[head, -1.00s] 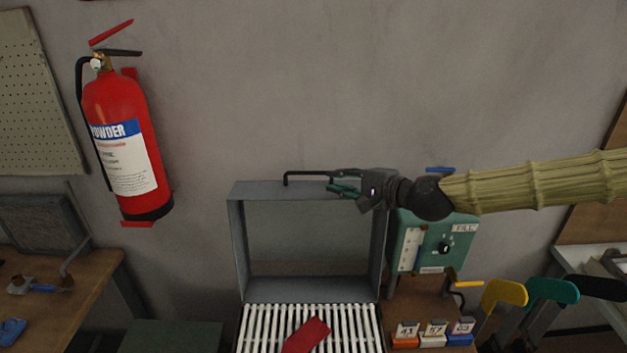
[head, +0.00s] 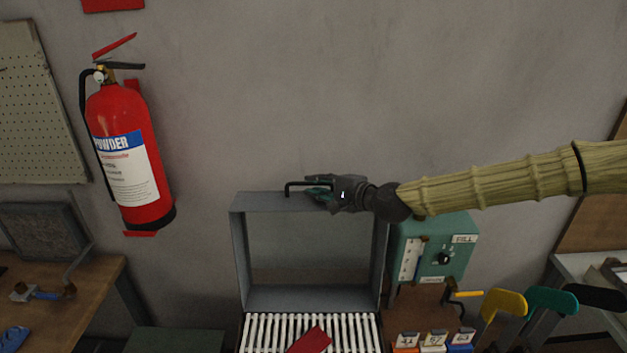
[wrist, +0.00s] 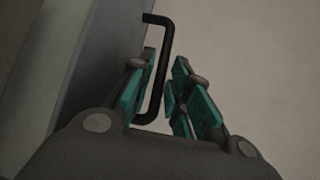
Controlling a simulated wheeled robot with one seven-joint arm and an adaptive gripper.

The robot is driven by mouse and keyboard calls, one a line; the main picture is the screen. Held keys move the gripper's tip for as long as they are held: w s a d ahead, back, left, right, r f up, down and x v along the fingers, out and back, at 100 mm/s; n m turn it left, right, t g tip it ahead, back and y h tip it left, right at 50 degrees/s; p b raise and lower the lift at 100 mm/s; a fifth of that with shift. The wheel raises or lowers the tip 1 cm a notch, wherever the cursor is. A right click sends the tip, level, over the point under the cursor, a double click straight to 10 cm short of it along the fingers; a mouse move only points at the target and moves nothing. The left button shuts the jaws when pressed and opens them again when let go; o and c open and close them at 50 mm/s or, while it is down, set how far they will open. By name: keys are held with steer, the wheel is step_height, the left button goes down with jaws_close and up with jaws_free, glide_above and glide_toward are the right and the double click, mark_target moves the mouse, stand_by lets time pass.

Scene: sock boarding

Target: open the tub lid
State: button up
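The tub lid appears to be the grey box-like frame (head: 238,255), which stands upright behind a bed of white slats. A black bar handle (head: 291,184) is fixed to its top edge. My gripper (head: 317,190) is at the right part of this handle, at the height of the frame's top. In the wrist view, the handle (wrist: 163,60) runs between the two green-padded fingers of my gripper (wrist: 160,90). The fingers are apart, with a visible gap between the handle and the right finger. The handle's lower end is close to the left finger; contact cannot be told.
White slats (head: 262,332) with a red cloth piece (head: 309,341) lie below the frame. A green control box (head: 436,247) marked FILL stands to the right, near yellow, teal and black levers. A red extinguisher (head: 125,160) hangs at left. The wall above is clear.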

steer(key=shift+x, duration=0.95)
steer(key=shift+c, duration=0.3)
jaws_close()
